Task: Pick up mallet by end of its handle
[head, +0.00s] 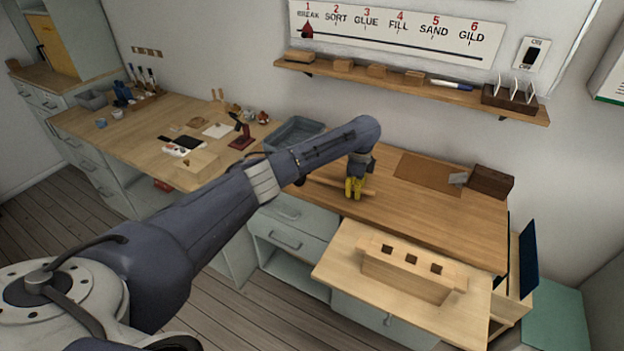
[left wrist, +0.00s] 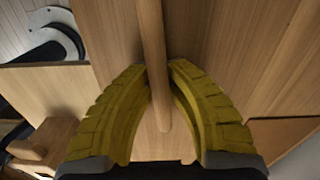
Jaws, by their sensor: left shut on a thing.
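My left gripper (head: 354,188) is over the right-hand worktop, with yellow fingertips pointing down. In the left wrist view its two ridged yellow fingers (left wrist: 165,115) are closed around the mallet's round wooden handle (left wrist: 151,40). The rounded handle end shows just past the fingertips, so the grip is near that end. In the head view the mallet handle (head: 329,183) shows as a thin wooden rod on both sides of the fingers. The mallet head cannot be made out; my arm covers that area. I cannot tell whether the handle is lifted off the worktop. My right gripper is not in view.
A pale wooden block with three square holes (head: 405,275) stands on the pull-out board (head: 345,262) in front. A brown mat (head: 428,174) and dark box (head: 491,181) lie at the right back. A grey tray (head: 296,131) is behind my arm. A wall shelf (head: 420,91) hangs above.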

